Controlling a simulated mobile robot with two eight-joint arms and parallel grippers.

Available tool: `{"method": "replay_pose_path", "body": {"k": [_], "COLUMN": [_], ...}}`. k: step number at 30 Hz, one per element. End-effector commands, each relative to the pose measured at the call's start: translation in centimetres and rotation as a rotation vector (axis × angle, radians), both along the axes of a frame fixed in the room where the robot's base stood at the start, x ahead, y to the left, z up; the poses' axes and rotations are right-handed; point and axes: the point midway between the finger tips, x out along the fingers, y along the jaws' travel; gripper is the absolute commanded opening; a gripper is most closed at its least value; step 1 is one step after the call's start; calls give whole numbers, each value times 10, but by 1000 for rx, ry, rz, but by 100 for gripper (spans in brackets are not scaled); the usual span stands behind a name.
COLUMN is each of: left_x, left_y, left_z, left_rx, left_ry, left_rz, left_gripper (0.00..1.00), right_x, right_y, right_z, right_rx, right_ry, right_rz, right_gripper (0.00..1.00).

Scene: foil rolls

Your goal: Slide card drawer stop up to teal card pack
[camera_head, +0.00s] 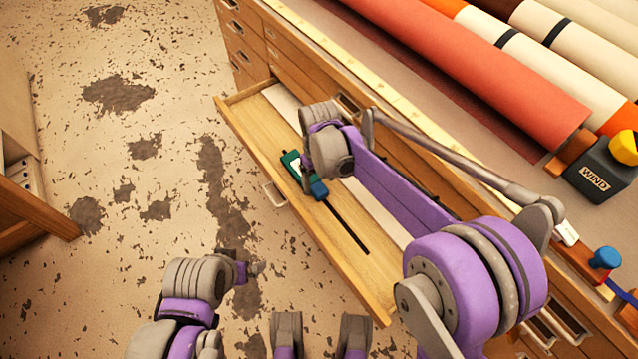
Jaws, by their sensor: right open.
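The card drawer (252,106) is pulled out from the wooden cabinet. In it lies a teal piece (291,161), probably the teal card pack, partly covered by my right wrist. Just below and right of it is a small blue block (319,190), apparently the stop, at the upper end of a dark slot (346,229) in the drawer floor. My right gripper (308,177) is open, down in the drawer by the teal piece and blue block; its fingers are mostly hidden, so contact is unclear. My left gripper (252,270) is outside the drawer, over the floor; its jaws are unclear.
Large rolls, one orange-red (490,75), lie on the cabinet top. A dark block marked WIND (598,170) and a blue knob (606,258) are at the right. A drawer handle (274,195) sticks out in front. The stained floor (120,190) at left is open.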

Motion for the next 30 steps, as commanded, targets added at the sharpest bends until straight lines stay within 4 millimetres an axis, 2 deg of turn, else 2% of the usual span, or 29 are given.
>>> {"method": "replay_pose_path", "body": {"k": [1, 6, 12, 17, 30], "left_x": [0, -1, -1, -1, -1], "left_y": [0, 0, 0, 0, 0], "left_z": [6, 15, 21, 22, 21], "left_rx": [0, 0, 0, 0, 0], "left_ry": [-2, -5, -7, -7, -7], "left_rz": [0, 0, 0, 0, 0], "left_gripper": [99, 99, 99, 99, 99], "right_x": [0, 0, 0, 0, 0], "right_y": [0, 0, 0, 0, 0], "right_z": [14, 49, 74, 80, 80], "right_rx": [1, 1, 1, 0, 0], "right_ry": [-1, -1, -1, 0, 0], "right_rz": [0, 0, 0, 0, 0], "right_gripper": [80, 80, 80, 80, 80]}}
